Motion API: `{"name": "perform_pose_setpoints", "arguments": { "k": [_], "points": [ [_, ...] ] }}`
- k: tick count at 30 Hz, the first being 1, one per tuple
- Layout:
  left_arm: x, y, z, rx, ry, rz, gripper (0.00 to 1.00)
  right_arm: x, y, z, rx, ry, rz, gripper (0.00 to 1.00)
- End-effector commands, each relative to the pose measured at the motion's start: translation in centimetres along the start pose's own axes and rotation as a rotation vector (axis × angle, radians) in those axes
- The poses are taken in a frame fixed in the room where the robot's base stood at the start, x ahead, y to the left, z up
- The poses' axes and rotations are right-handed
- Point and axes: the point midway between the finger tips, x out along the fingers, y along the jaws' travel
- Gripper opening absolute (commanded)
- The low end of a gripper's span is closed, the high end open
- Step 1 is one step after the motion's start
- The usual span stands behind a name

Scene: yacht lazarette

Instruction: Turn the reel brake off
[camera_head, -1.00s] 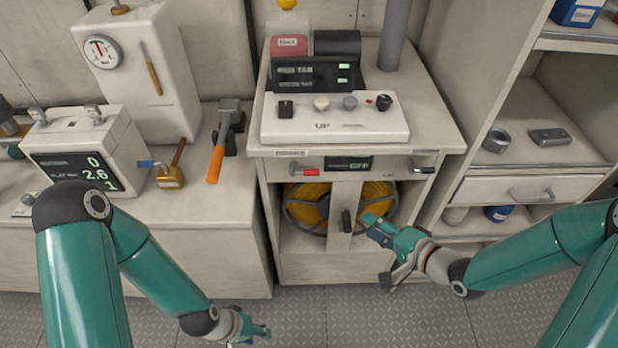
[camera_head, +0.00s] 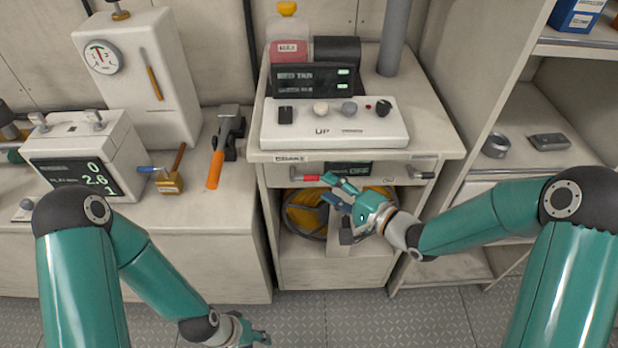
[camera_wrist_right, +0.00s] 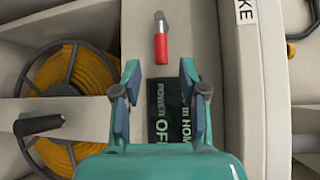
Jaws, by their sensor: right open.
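The reel (camera_head: 299,217) wound with yellow hose sits in the open bay of the cabinet. On the panel above it is a red-gripped lever (camera_head: 311,178), under a label at the left that seems to read BRAKE. In the right wrist view the red lever (camera_wrist_right: 161,45) lies ahead of the fingers, untouched. My right gripper (camera_head: 334,190) is open and empty, just below and right of that lever. The small display (camera_wrist_right: 165,110) between its fingers reads OFF. My left gripper (camera_head: 258,335) hangs low over the floor, away from the cabinet; its jaws are unclear.
A black lever (camera_wrist_right: 40,123) stands on the post before the reel. A second lever (camera_head: 421,175) is at the panel's right. A control box (camera_head: 335,122) with knobs sits on top. Open shelves (camera_head: 540,110) stand right.

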Motion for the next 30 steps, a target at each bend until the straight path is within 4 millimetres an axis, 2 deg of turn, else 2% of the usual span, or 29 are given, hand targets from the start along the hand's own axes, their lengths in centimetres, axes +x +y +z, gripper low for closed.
{"name": "perform_pose_setpoints", "arguments": {
  "k": [3,9,20,23,28,30],
  "points": [
    [-0.4,0.1,0.0,0.0,0.0,0.0,0.4,2.3,-0.1,0.1,0.0,-0.003,0.0,0.42],
    [-0.6,0.2,0.0,0.0,0.0,0.0,0.4,4.4,0.0,0.0,0.0,-0.001,0.0,0.42],
    [-0.6,0.2,0.0,0.0,0.0,0.0,0.4,5.0,0.0,0.0,0.001,0.0,0.0,0.42],
    [-0.6,0.2,0.0,0.0,0.0,0.0,0.4,5.0,0.0,0.0,0.001,-0.001,0.0,0.29],
    [-0.6,0.2,0.0,0.0,0.0,0.0,0.4,5.0,0.0,0.1,0.001,-0.001,0.0,0.01],
    [-0.6,0.2,0.0,0.0,0.0,0.0,0.4,5.0,0.0,0.1,0.0,-0.001,0.001,0.0]
  ]
}}
